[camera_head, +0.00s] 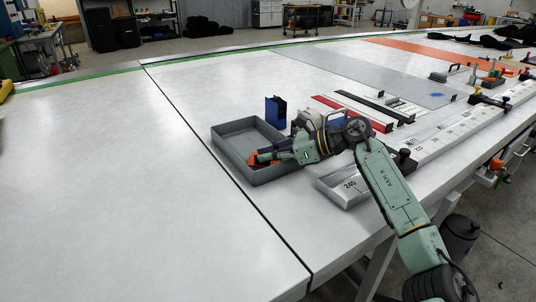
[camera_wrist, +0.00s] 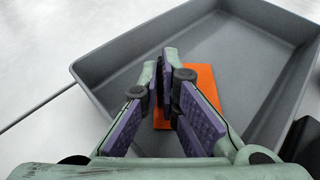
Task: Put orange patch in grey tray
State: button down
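The orange patch (camera_wrist: 204,80) is a flat orange piece inside the grey tray (camera_wrist: 115,52). It shows behind my fingers in the wrist view, and partly behind my gripper in the head view (camera_head: 252,160). The grey tray (camera_head: 222,148) is a shallow open box on the white table. My gripper (camera_head: 264,154) reaches down into the tray from the right, its tips at the patch. In the wrist view its fingers (camera_wrist: 172,85) are close together in front of the patch. I cannot tell whether they grip it, and they hide part of it.
A blue open holder (camera_head: 276,112) stands just behind the tray. Red and black strips (camera_head: 352,113) lie farther back. The white table left of the tray is clear.

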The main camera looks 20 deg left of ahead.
jog(key=shift+f, duration=0.2)
jog(key=c, duration=1.8)
grip_release()
jog(key=shift+r, duration=0.1)
jog(key=shift+r, duration=0.1)
jog(key=shift+r, duration=0.15)
jog(key=b+v, duration=0.4)
jog(key=v, duration=0.6)
jog(key=shift+w+d, duration=0.1)
jog(key=shift+d, duration=0.3)
jog(key=shift+d+r, duration=0.3)
jog(key=shift+d, duration=0.2)
